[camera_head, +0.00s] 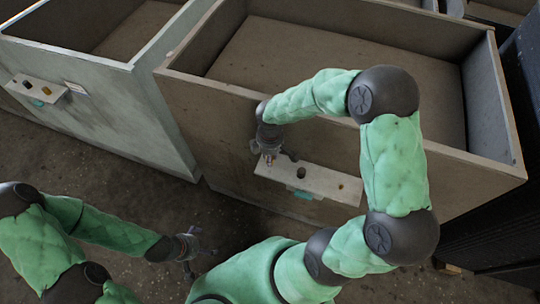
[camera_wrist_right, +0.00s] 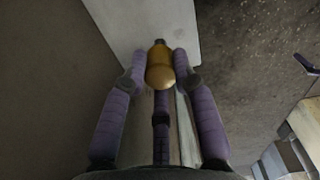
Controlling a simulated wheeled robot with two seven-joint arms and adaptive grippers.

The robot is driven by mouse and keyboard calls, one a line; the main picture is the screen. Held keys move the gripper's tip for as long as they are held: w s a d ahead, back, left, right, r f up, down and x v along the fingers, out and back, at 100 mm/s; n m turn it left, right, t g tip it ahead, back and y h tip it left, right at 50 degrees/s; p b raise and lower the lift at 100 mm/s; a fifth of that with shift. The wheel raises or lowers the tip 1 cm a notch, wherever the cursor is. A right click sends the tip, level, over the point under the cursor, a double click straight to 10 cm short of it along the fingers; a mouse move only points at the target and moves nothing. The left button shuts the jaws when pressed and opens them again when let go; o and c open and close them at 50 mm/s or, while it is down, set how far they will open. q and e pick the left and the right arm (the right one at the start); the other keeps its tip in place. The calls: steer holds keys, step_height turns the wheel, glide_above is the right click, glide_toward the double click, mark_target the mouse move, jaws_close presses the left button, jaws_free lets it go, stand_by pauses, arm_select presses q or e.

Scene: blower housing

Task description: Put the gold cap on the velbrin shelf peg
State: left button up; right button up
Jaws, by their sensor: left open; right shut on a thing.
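The gold cap (camera_wrist_right: 160,68) is held between the fingertips of my right gripper (camera_wrist_right: 160,75) in the right wrist view. A small dark tip shows just beyond the cap, over a pale shelf; I cannot tell whether they touch. In the head view, my right gripper (camera_head: 268,155) is at the left end of the pale shelf (camera_head: 318,183) on the middle bin. A dark peg (camera_head: 301,172) and a small gold piece (camera_head: 341,186) stand farther right on it. My left gripper (camera_head: 190,250) is open and empty, low over the floor. I cannot read which shelf is velbrin.
A second pale shelf (camera_head: 36,90) with small pieces is on the left bin (camera_head: 110,100). The middle bin (camera_head: 240,125) is large and open-topped. Teal tags hang under both shelves. Bare floor (camera_head: 150,205) lies in front of the bins.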

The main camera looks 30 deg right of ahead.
arm_select(q)
steer(key=shift+f+b, duration=0.8)
steer(key=shift+f, duration=0.05)
arm_select(e)
steer(key=shift+f, duration=1.25)
steer(key=o, duration=1)
step_height(320, 180, up, 12)
steer(key=shift+r, duration=0.1)
arm_select(q)
steer(key=shift+s, duration=0.1)
arm_select(e)
steer(key=shift+s, duration=0.15)
